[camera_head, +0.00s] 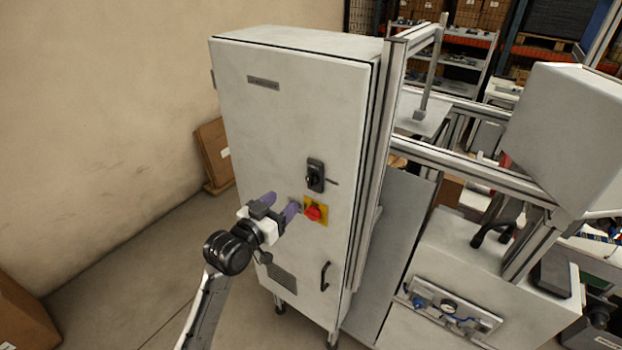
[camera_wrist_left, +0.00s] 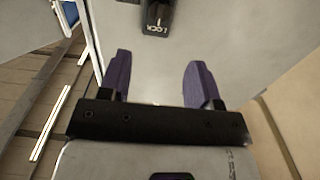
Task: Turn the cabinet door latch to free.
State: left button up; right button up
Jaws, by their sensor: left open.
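The tall grey cabinet (camera_head: 275,115) stands upright with its door closed. A black latch (camera_head: 315,168) is on the door, above a red knob (camera_head: 314,211) on a yellow plate. My left gripper (camera_head: 281,204) is in front of the door, to the lower left of the latch and left of the red knob. Its purple fingers are apart with nothing between them. In the left wrist view, the latch (camera_wrist_left: 157,18) lies beyond the fingertips, cut off by the top edge, with "LOCK" lettering. Its upper part is out of frame there. My right gripper is not in view.
A black pull handle (camera_head: 324,276) and a vent (camera_head: 283,278) are low on the door. An aluminium frame (camera_head: 450,169) and a grey machine stand to the right. Cardboard leans on the wall behind.

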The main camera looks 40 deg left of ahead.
aim_at(308, 180)
pick_arm(q)
jog(key=w, duration=0.3)
jog(key=w+p, duration=0.1)
jog(key=w, duration=0.6)
jog(key=shift+w+a+r+p, duration=0.1)
jog(key=shift+a+p, duration=0.2)
jog(key=shift+p, duration=0.1)
jog(key=shift+w, duration=0.95)
jog(key=shift+c, duration=0.2)
jog(key=c, duration=0.8)
